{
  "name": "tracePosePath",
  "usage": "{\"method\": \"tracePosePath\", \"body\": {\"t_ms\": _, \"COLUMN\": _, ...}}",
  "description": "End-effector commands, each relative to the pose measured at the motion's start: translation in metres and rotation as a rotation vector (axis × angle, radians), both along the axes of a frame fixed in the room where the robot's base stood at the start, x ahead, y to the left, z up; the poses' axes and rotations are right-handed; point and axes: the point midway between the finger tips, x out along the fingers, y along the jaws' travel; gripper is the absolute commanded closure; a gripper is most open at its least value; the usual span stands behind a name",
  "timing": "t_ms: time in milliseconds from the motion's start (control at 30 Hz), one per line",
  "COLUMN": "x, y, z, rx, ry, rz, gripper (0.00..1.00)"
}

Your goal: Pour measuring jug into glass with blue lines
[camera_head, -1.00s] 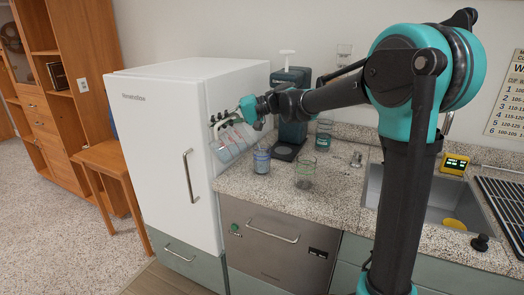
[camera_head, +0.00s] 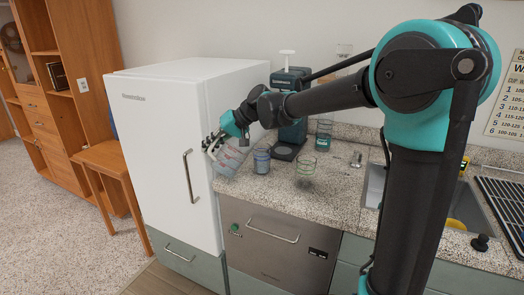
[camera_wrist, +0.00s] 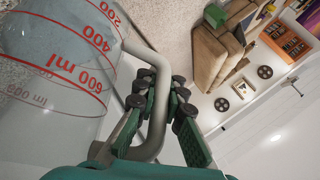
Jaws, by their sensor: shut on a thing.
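The measuring jug (camera_head: 230,159) is clear with red markings. My gripper (camera_head: 212,143) is shut on its handle, at the front left edge of the counter beside the white fridge. In the wrist view the gripper (camera_wrist: 157,98) closes around the pale handle, and the jug (camera_wrist: 62,62) shows red "600 ml" markings. The jug looks tilted in the head view. The glass with blue lines (camera_head: 261,158) stands upright on the counter, just right of the jug. Whether they touch is unclear. I cannot tell how much liquid the jug or glass holds.
A glass with green lines (camera_head: 306,168) stands to the right. A dark green glass (camera_head: 323,136) and a dispenser (camera_head: 289,118) with a white pump are behind. The white fridge (camera_head: 165,150) borders the counter on the left. The sink (camera_head: 374,190) is at right.

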Motion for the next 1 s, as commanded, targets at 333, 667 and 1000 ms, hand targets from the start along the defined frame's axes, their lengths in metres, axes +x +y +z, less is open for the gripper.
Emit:
{"method": "tracePosePath", "body": {"t_ms": 333, "x": -0.014, "y": 0.016, "z": -0.035, "rx": -0.158, "ry": -0.133, "rz": 0.005, "gripper": 1.00}}
{"method": "tracePosePath", "body": {"t_ms": 667, "x": -0.024, "y": 0.028, "z": -0.057, "rx": -0.323, "ry": -0.270, "rz": 0.005, "gripper": 1.00}}
{"method": "tracePosePath", "body": {"t_ms": 1000, "x": -0.028, "y": 0.034, "z": -0.080, "rx": -0.479, "ry": -0.401, "rz": 0.004, "gripper": 1.00}}
